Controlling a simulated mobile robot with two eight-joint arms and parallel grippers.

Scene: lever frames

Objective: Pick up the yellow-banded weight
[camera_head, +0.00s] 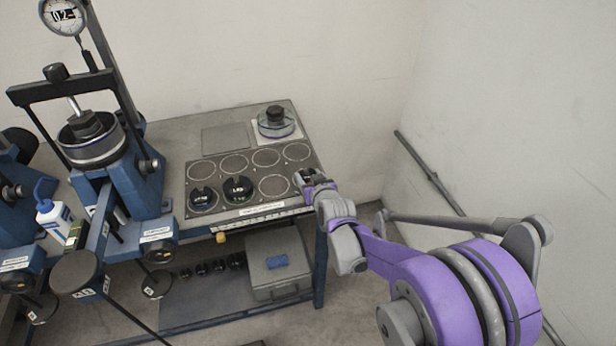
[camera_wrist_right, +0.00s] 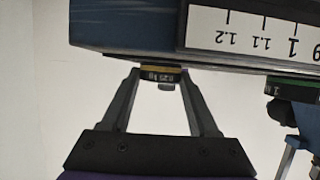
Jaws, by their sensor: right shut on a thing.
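The yellow-banded weight (camera_wrist_right: 161,75) is a small black piece marked 0.25 kg, with a yellow band. In the right wrist view it sits between the fingertips of my right gripper (camera_wrist_right: 160,82), which is shut on it. Part of the weight is hidden by the bench edge in that view. In the head view my right gripper (camera_head: 308,181) is at the right front corner of the ringed plate (camera_head: 217,172), and it hides the weight. I cannot tell whether the weight touches the plate. My left gripper is not in view.
Two larger black weights, one at the left (camera_head: 202,198) and one beside it (camera_head: 238,189), stand on the plate's front rings. A scale strip (camera_head: 262,223) runs along the bench's front edge. A lever frame (camera_head: 130,170) stands at left; a wall (camera_head: 520,120) is at right.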

